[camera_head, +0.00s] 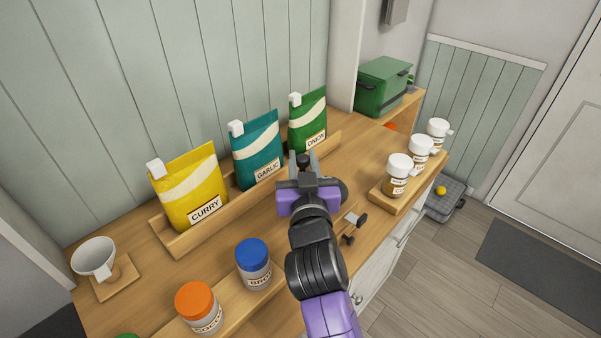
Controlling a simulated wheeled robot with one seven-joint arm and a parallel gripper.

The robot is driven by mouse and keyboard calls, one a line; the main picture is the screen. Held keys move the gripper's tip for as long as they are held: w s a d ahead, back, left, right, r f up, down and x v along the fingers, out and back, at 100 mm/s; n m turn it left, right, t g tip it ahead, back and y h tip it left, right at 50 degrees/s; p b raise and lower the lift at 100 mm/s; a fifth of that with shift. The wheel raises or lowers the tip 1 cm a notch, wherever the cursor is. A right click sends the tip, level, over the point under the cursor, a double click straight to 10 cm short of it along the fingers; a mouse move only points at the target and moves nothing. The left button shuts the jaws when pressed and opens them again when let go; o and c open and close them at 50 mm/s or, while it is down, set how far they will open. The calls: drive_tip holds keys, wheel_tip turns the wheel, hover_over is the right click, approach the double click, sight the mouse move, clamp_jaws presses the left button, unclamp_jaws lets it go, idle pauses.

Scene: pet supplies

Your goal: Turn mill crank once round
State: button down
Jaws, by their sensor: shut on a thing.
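My gripper (304,170) is in the middle of the head view, above the wooden counter. Its jaws are shut on a small dark knob (303,159), which looks like the handle of the mill crank. My gripper and purple-and-black arm hide most of the mill and the crank arm, so the crank's angle cannot be told. A metal clamp with dark knobs (350,239) shows at the counter's front edge, just right of my arm; it seems to belong to the mill.
Yellow curry (188,190), teal garlic (258,148) and green onion (308,122) bags stand in a wooden rack behind. Blue-lidded (253,263) and orange-lidded (199,306) jars stand in front, left of my arm. White-capped shakers (398,174) stand right. A white cup (95,258) is far left.

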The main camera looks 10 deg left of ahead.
drive_tip(key=shift+w+d+f+m+h+b, duration=0.15)
drive_tip(key=shift+m+h+b, duration=0.45)
drive_tip(key=shift+b, duration=0.75)
drive_tip(key=shift+w+d+f+m+h+b, duration=0.1)
drive_tip(key=shift+w+m+h+b, duration=0.15)
drive_tip(key=shift+h+b, duration=0.8)
drive_tip(key=shift+w+d+f+m+h+b, duration=0.15)
drive_tip(key=shift+m+h+b, duration=0.3)
drive_tip(key=shift+b, duration=1.15)
drive_tip(key=m+h+b, duration=0.1)
drive_tip(key=b, duration=0.1)
drive_tip(key=w+d+m+h+b, duration=0.1)
drive_tip(key=h+b, duration=0.1)
drive_tip(key=m+h+b, duration=0.1)
drive_tip(key=b, duration=0.2)
drive_tip(key=shift+w+d+r+g+h, duration=0.15)
drive_tip(key=shift+r+g+h, duration=0.15)
drive_tip(key=shift+g+h, duration=0.1)
drive_tip(key=shift+r, duration=0.1)
drive_tip(key=c, duration=1.1)
unclamp_jaws()
drive_tip(key=shift+c, duration=0.2)
drive_tip(key=shift+r, duration=0.1)
wheel_tip(320, 180, up, 20)
drive_tip(key=p, duration=0.1)
